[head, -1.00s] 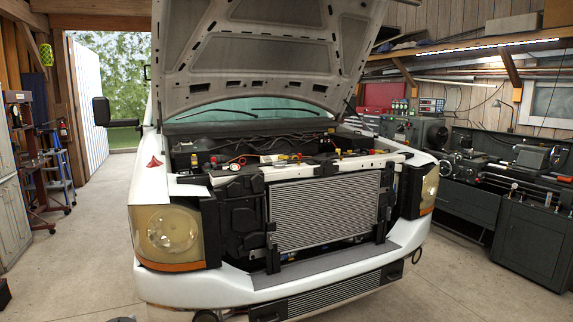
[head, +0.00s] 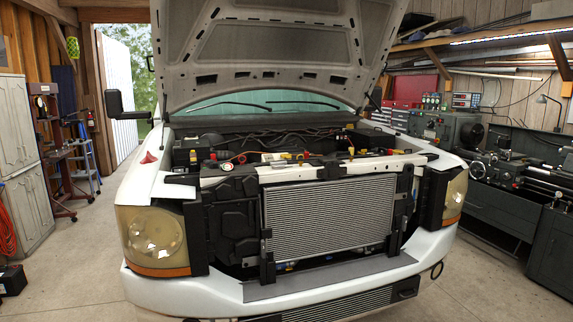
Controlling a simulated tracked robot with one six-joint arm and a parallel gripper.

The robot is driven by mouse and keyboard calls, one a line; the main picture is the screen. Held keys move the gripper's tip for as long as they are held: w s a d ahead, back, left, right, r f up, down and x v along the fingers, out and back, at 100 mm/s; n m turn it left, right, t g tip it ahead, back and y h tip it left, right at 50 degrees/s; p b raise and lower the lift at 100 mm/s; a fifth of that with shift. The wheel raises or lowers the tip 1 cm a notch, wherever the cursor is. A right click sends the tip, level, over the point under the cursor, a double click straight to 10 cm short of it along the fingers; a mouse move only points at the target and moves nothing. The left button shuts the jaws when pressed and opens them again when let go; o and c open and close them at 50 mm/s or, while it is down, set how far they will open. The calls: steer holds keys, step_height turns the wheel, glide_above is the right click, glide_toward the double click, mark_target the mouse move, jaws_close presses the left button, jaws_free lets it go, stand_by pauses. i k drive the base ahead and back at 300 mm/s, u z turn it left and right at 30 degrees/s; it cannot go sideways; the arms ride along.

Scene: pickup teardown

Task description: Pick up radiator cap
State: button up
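The white pickup truck (head: 308,297) stands straight ahead in the head view with its hood (head: 280,52) raised and its grille removed. The radiator (head: 328,214) is exposed upright at the front. A small round cap-like piece with a pale top and red edge (head: 227,167) sits on the left part of the pale crossbar above it. It may be the radiator cap, but it is too small to be sure. My gripper and arm are not in view.
A red funnel-shaped object (head: 149,157) rests on the left fender. Grey cabinets (head: 25,180) and a blue stepladder (head: 82,160) stand left. A lathe (head: 510,165) lines the right wall. Concrete floor is open on the truck's left side; the right gap is narrower.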

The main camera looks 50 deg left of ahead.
mark_target(279, 165)
steer(key=i, duration=0.15)
steer(key=u, duration=1.85)
steer(key=i, duration=2.45)
steer(key=u, duration=0.05)
